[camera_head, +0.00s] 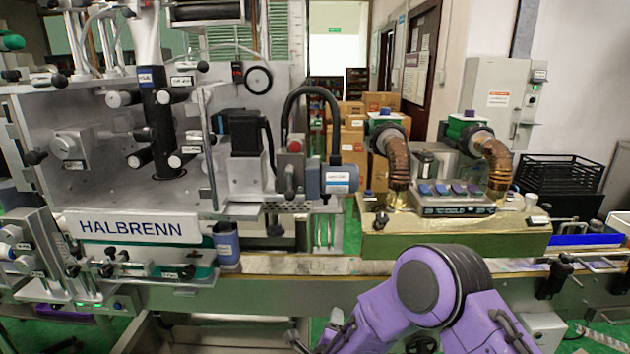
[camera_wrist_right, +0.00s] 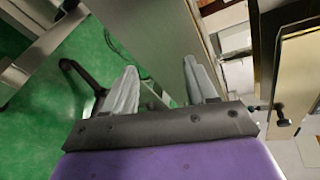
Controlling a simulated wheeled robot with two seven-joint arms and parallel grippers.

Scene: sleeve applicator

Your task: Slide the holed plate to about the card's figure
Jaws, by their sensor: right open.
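A narrow grey plate with a row of small dark holes (camera_head: 268,208) runs level below the black motor on the labelling machine, in the head view. It looks like the holed plate, but it is small and its scale cannot be read. No card with a readable figure shows. My right gripper (camera_wrist_right: 159,68) is open and empty in the right wrist view, its two pale grey fingers apart over the green floor and a metal edge. My left gripper is not in view.
The HALBRENN machine (camera_head: 140,228) fills the left. A blue-grey cylinder (camera_head: 341,180) with a hose stands right of the plate, and a blue cup (camera_head: 227,243) is on the conveyor (camera_head: 300,266). A gold unit with copper pipes (camera_head: 455,240) stands right. The conveyor edge lies between my arm and the machine.

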